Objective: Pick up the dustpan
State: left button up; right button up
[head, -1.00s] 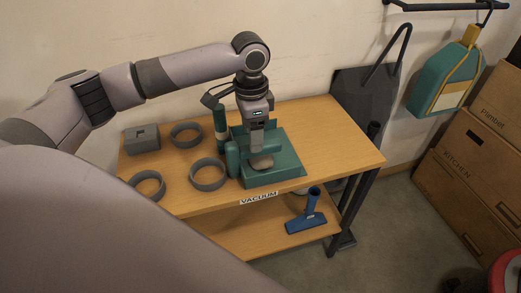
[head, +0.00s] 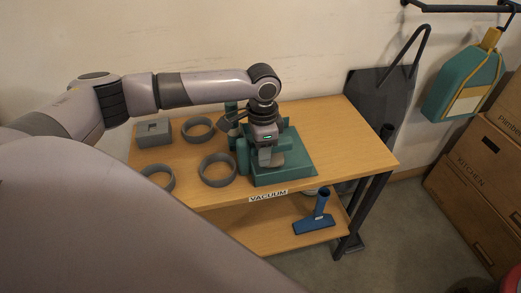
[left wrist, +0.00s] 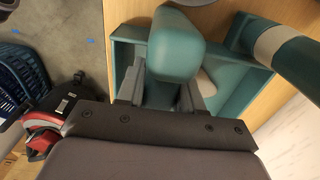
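The dustpan appears to be the teal, low-walled tray (head: 300,172) on the wooden table. In the left wrist view its rim (left wrist: 232,88) shows behind a rounded teal handle-like part (left wrist: 176,45). My left gripper (head: 270,156) points down over the tray's left part. In the left wrist view its two fingers (left wrist: 160,92) stand apart on either side of the teal part. I cannot see clear contact. A pale round thing partly shows inside the tray beside the fingers. My right gripper is not in view.
Grey rings (head: 217,170) and a grey block (head: 154,132) lie left of the tray. A teal cylinder with a pale band (left wrist: 285,50) is close by. A blue floor tool (head: 315,222) is on the lower shelf. The table's right side (head: 350,140) is clear.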

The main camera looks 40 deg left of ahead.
pick_arm(q)
grip_shut()
jog(key=shift+w+r, duration=0.1)
dwell(1.0)
